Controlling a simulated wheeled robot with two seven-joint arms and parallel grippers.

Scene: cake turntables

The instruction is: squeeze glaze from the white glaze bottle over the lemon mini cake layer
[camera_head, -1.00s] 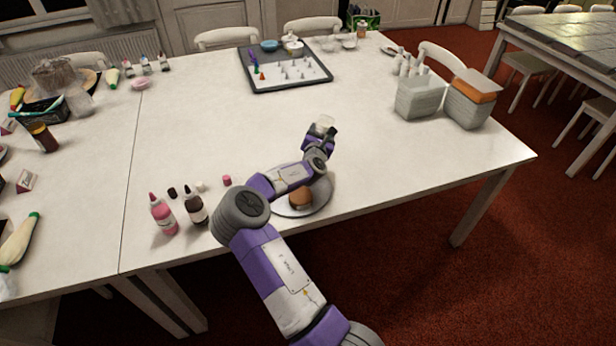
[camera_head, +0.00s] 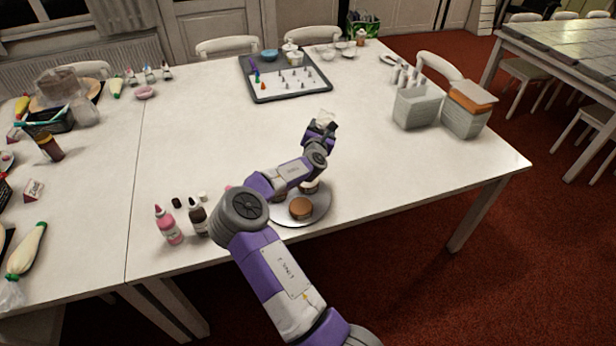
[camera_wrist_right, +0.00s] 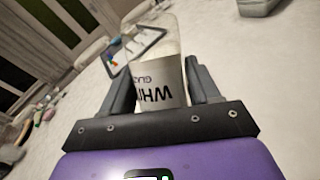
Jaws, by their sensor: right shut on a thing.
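My right gripper (camera_head: 322,127) is shut on the white glaze bottle (camera_head: 326,116), held above the table beyond the plate. In the right wrist view the bottle (camera_wrist_right: 162,82) stands between the two fingers, its label partly readable as "WHI". Its nozzle cannot be made out. A round grey plate (camera_head: 322,211) lies near the table's front edge, partly behind my right arm. A small brown-topped cake layer (camera_head: 301,208) sits on it, and another cake piece (camera_head: 310,187) shows partly behind the arm. I cannot tell which is lemon. My left gripper is out of view.
A pink bottle (camera_head: 168,226) and a dark bottle (camera_head: 198,217) stand left of my arm, with small caps behind them. A tray (camera_head: 322,86) of piping tips lies at the back. Two containers (camera_head: 417,108) (camera_head: 467,110) stand at right. The table's middle is clear.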

